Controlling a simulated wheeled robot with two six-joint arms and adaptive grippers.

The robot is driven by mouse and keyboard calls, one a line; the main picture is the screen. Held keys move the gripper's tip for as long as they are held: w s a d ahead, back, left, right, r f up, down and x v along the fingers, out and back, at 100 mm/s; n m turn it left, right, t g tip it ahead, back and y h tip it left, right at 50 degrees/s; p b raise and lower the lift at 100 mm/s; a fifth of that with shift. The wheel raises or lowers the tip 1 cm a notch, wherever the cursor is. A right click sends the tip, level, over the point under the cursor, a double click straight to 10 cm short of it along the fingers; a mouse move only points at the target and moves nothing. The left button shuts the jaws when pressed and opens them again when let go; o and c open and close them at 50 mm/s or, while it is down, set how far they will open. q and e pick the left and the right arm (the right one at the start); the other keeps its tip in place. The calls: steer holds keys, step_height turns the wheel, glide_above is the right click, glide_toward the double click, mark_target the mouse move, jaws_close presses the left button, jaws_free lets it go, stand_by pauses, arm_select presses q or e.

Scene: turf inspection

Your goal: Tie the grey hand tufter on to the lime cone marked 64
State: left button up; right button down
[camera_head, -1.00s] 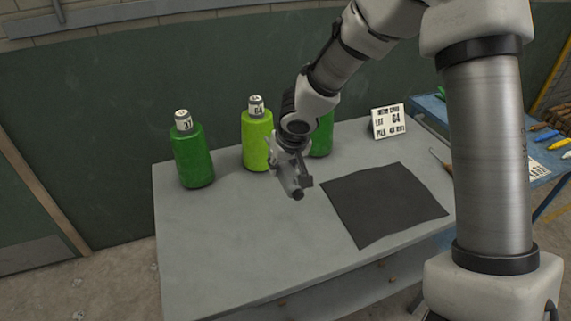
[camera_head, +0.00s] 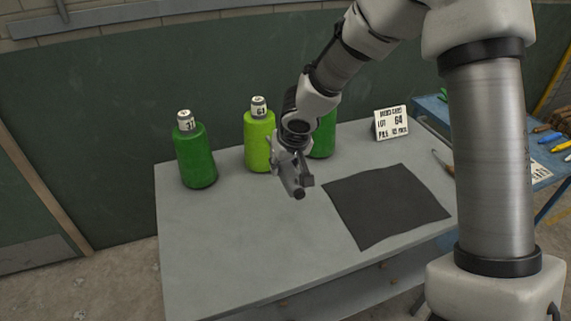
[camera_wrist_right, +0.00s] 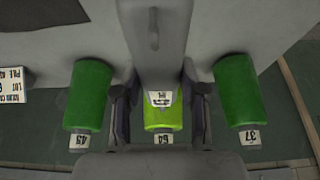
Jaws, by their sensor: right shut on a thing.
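The lime cone (camera_head: 259,141) marked 64 stands upright on the grey bench between two green cones. It also shows in the right wrist view (camera_wrist_right: 163,119), straight beyond the tool. My right gripper (camera_head: 290,160) is in front of the lime cone's right side in the head view. It is shut on the grey hand tufter (camera_head: 296,183), whose grey body fills the upper middle of the right wrist view (camera_wrist_right: 155,50). Whether the tufter touches the cone cannot be told. My left gripper is out of view.
A dark green cone (camera_head: 195,158) marked 37 stands left, and another green cone (camera_head: 324,138) is partly behind my right arm. A dark mat (camera_head: 385,205) lies on the bench (camera_head: 225,245). A card (camera_head: 391,123) reads lot 64. A blue side table (camera_head: 432,107) holds tools.

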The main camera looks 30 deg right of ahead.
mark_target(294, 178)
steer(key=shift+w+d+p, duration=0.15)
steer(key=shift+w+p, duration=0.35)
steer(key=shift+w, duration=0.15)
steer(key=shift+w+d+p, duration=0.15)
steer(key=shift+w+p, duration=0.35)
steer(key=shift+w, duration=0.15)
steer(key=shift+w, duration=0.2)
stand_by(0.8)
stand_by(0.6)
steer(key=shift+s+f+b, duration=0.1)
steer(key=shift+s+b, duration=0.05)
steer(key=shift+b, duration=0.3)
steer(key=s+b, duration=0.2)
steer(key=shift+a+f+b, duration=0.1)
steer(key=shift+a+b, duration=0.15)
steer(key=shift+b, duration=0.05)
steer(key=s+b, duration=0.2)
steer(key=s, duration=0.1)
steer(key=shift+a+b, duration=0.3)
steer(key=shift+a, duration=0.05)
steer(key=shift+s+a+b, duration=0.25)
steer(key=shift+s+b, duration=0.45)
steer(key=shift+s, duration=0.4)
steer(key=shift+s+r, duration=0.2)
steer(key=shift+r, duration=0.05)
